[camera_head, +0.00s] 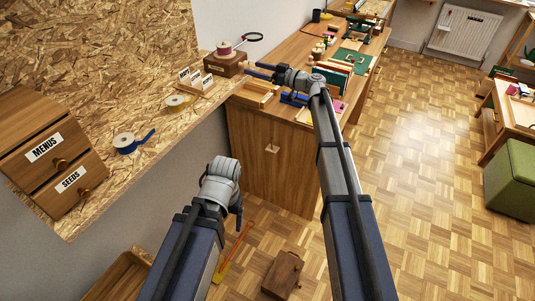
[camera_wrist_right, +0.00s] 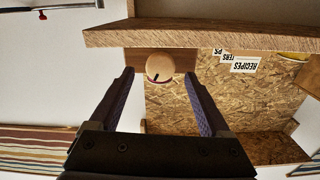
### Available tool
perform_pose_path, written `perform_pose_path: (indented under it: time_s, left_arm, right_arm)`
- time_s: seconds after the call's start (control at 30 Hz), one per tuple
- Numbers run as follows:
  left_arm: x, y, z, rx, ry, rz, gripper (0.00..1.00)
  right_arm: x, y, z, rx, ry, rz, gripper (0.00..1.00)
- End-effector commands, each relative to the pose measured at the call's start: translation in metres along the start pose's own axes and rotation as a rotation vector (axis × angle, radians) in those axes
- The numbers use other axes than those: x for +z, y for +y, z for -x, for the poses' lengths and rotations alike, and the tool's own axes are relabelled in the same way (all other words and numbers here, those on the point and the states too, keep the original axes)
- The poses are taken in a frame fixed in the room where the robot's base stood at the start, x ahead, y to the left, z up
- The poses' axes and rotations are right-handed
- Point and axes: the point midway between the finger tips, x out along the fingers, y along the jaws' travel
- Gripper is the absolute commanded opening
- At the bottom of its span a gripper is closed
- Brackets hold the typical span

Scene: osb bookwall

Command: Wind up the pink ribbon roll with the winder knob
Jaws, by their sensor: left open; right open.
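The pink ribbon roll (camera_head: 225,48) stands on a dark wooden winder box (camera_head: 222,66) at the far end of the chipboard shelf. In the right wrist view a round pale wooden knob (camera_wrist_right: 160,66) with a dark mark shows between and beyond my fingers. My right gripper (camera_head: 250,71) is open and empty, just right of the winder box in the head view; it also shows in the wrist view (camera_wrist_right: 158,76). Contact with the knob cannot be seen. My left gripper (camera_head: 238,212) is open, low in front of the shelf, with its fingers mostly hidden.
A magnifier (camera_head: 252,37) is behind the winder. A cluttered wooden bench (camera_head: 275,150) stands below my right arm. Open floor lies to the right.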

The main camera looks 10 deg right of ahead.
Motion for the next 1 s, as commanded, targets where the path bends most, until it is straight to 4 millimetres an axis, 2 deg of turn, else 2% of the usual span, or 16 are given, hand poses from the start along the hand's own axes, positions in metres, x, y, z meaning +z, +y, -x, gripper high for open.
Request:
perform_pose_path:
  time_s: [0.03,0.23,0.57,1.0]
  left_arm:
    - [0.000,0.000,0.000,0.000,0.000,0.000,0.81]
    - [0.000,0.000,0.000,0.000,0.000,0.000,0.81]
    - [0.000,0.000,0.000,0.000,0.000,0.000,0.81]
    - [0.000,0.000,0.000,0.000,0.000,0.000,0.81]
  right_arm:
    - [0.000,-0.001,0.013,0.002,0.000,-0.001,0.81]
    - [0.000,-0.001,0.050,0.002,0.000,-0.002,0.81]
    - [0.042,-0.050,0.053,-0.038,-0.181,-0.103,0.81]
    - [0.100,-0.107,0.074,-0.030,-0.444,-0.241,0.81]
